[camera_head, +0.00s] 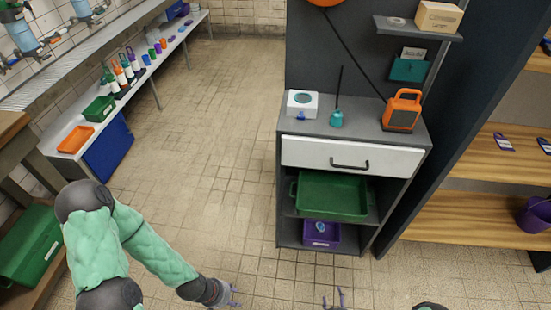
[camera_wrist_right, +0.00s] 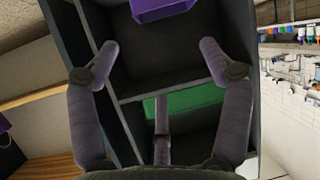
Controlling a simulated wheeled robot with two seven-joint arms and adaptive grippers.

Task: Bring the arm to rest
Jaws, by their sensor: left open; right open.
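My left arm, with a mint-green sleeve, reaches in from the lower left of the head view. My left gripper (camera_head: 233,296) is open near the bottom edge, above the tiled floor and touching nothing. My right gripper (camera_head: 334,298) shows only its fingertips at the bottom edge, in front of the grey cabinet. In the right wrist view my right gripper (camera_wrist_right: 158,52) is open, its purple fingers spread and nothing between them. The cabinet's open shelves fill the space beyond the fingers. Most of my right arm is out of view.
The cabinet has a white drawer (camera_head: 350,157), shut, above a green tray (camera_head: 332,196) and a purple bin (camera_head: 320,233). An orange lantern-like item (camera_head: 402,111) stands on top. Wooden shelves (camera_head: 480,218) stand at right, a long bench (camera_head: 155,62) at left. The middle floor is clear.

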